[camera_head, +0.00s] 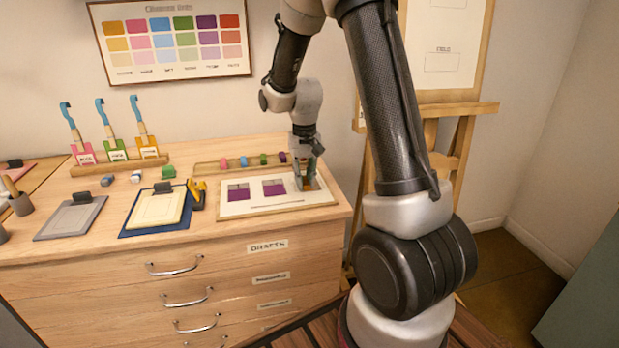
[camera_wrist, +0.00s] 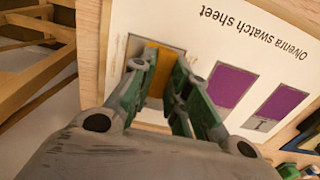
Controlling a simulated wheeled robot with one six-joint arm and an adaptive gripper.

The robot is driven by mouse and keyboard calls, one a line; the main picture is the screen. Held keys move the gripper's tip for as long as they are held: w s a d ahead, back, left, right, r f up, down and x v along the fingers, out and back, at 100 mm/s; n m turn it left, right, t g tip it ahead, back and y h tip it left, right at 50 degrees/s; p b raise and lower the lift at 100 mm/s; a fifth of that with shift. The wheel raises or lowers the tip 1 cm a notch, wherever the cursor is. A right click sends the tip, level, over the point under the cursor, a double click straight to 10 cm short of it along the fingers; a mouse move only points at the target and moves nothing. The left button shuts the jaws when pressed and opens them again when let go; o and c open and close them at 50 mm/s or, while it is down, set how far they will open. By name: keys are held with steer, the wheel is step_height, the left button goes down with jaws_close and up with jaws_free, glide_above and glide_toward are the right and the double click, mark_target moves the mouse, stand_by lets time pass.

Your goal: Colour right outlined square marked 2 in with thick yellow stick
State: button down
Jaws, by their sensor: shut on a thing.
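The swatch sheet (camera_head: 262,208) lies on the right of the wooden chest top; in the wrist view its printed heading (camera_wrist: 251,36) appears upside down. Two squares are purple: the left one (camera_head: 238,195) and the middle one (camera_head: 274,188). They also show in the wrist view, the middle square (camera_wrist: 232,84) nearer my gripper. My gripper (camera_head: 308,183) points down over the right square (camera_wrist: 133,46), which it largely hides. My gripper is shut on the thick yellow stick (camera_wrist: 157,80). Yellow shows between the fingers; I cannot tell stick from colour on the paper.
A wooden rack (camera_head: 205,168) with several coloured sticks stands behind the sheet. A clipboard (camera_head: 157,209), a yellow tool (camera_head: 198,195) and a green block (camera_head: 168,172) lie to the left. The easel (camera_head: 458,150) stands right of the chest, close to my arm.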

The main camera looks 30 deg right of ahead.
steer(key=shift+w+a, duration=0.2)
steer(key=shift+a, duration=0.65)
steer(key=shift+r, duration=3.55)
